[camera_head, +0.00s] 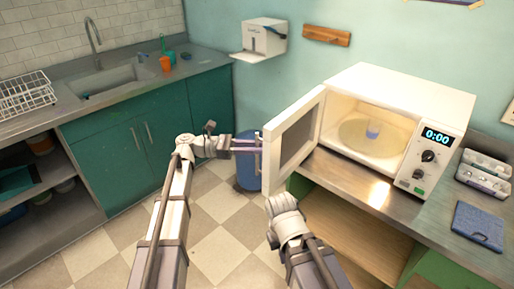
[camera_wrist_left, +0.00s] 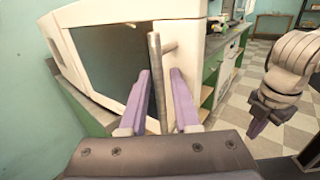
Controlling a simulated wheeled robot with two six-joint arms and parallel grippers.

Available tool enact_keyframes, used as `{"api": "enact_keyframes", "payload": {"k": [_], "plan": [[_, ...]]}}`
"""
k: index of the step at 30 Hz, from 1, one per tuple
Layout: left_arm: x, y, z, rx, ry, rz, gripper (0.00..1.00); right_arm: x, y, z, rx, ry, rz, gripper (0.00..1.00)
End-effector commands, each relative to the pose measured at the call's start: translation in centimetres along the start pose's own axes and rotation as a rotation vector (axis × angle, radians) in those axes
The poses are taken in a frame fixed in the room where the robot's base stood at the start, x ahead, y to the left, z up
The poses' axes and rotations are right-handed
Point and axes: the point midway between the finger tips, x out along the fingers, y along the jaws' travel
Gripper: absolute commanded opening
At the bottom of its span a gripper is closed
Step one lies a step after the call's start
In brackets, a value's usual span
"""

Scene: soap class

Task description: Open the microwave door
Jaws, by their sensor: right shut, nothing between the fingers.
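The white microwave (camera_head: 400,105) stands on the counter at the right of the head view. Its door (camera_head: 293,135) stands wide open, swung out to the left, and the lit inside shows. The grey door handle (camera_wrist_left: 155,80) is a bar on the door's outer face. My left gripper (camera_head: 246,147) is at the handle; in the left wrist view its purple fingers (camera_wrist_left: 160,95) stand on either side of the bar, with a gap showing. My right gripper (camera_wrist_left: 262,118) is shut and empty, low and apart from the door; its fingers are hardly visible in the head view.
A blue bin (camera_head: 248,168) is on the floor behind the door. A blue folded cloth (camera_head: 478,225) and a grey tray (camera_head: 485,172) lie on the counter to the right. Checkered floor is clear at left.

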Motion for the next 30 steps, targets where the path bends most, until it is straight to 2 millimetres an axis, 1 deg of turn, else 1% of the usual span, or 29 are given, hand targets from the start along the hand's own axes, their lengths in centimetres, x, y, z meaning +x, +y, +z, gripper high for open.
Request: {"api": "enact_keyframes", "payload": {"k": [1, 3, 11, 14, 21, 24, 27, 30], "plan": [[0.0, 0.0, 0.0, 0.000, 0.000, 0.000, 0.37, 0.0, 0.0, 0.0, 0.000, 0.000, 0.000, 0.00], [0.0, 0.0, 0.0, 0.000, -0.001, 0.000, 0.44, 0.0, 0.0, 0.0, 0.000, 0.000, 0.000, 0.00], [-0.1, 0.1, 0.0, 0.000, -0.002, 0.001, 0.44, 0.0, 0.0, 0.0, 0.000, 0.000, 0.000, 0.00], [-1.0, 0.2, 0.0, 0.000, -0.002, 0.003, 0.44, 0.0, 0.0, 0.0, 0.000, 0.000, 0.000, 0.00], [-5.0, 0.2, 0.0, 0.000, -0.001, 0.004, 0.44, 0.0, 0.0, 0.0, 0.000, 0.000, 0.000, 0.00], [-6.3, 0.2, 0.0, 0.000, -0.001, 0.003, 0.44, 0.0, 0.0, 0.0, 0.000, 0.000, 0.000, 0.00], [-7.2, 0.1, 0.0, 0.000, -0.001, 0.002, 0.44, 0.0, 0.0, 0.0, 0.000, 0.000, 0.000, 0.00], [-7.7, 0.1, 0.0, 0.000, -0.001, 0.001, 0.44, 0.0, 0.0, 0.0, 0.000, 0.000, 0.000, 0.00]]}}
